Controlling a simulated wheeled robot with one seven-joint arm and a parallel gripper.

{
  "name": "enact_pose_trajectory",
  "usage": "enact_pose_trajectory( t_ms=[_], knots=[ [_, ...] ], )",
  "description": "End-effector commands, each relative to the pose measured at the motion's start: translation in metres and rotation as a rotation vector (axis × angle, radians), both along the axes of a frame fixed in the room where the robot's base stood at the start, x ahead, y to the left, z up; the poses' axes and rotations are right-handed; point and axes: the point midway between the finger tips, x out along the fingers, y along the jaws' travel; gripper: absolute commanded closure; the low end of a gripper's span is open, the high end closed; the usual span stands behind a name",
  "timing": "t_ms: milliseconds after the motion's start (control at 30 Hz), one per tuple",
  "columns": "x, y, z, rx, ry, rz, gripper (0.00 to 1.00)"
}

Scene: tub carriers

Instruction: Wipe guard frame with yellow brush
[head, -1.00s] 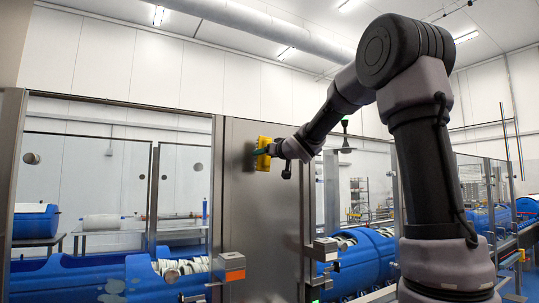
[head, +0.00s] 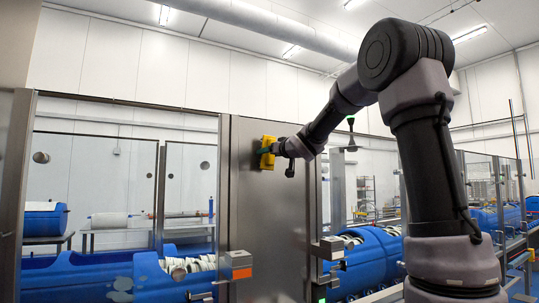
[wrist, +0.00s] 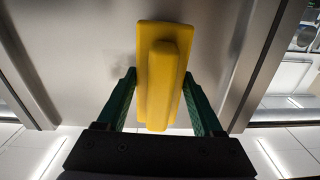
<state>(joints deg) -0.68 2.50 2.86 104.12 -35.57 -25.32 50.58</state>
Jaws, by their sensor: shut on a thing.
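The yellow brush (wrist: 163,75) is in my gripper (wrist: 160,82), its raised handle ridge between the two green fingers in the wrist view. The brush's working face is hidden against the panel. In the wrist view a faint darker smudge shows on the panel (wrist: 80,45), left of the brush.
Clear guard panes in metal frames stand left and right of the panel. Blue tub carriers (head: 95,280) with white items stand behind the left panes, and another blue carrier (head: 370,255) is at right. A latch box with an orange label (head: 238,266) juts out at the panel's lower left.

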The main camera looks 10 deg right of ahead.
Motion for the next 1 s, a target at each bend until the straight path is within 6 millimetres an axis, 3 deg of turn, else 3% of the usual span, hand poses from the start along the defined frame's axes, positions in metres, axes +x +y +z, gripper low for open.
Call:
enact_pose_trajectory(
  t_ms=[1000],
  knots=[
    [0.018,0.002,0.0,-0.001,-0.001,-0.001,0.76]
  ],
)
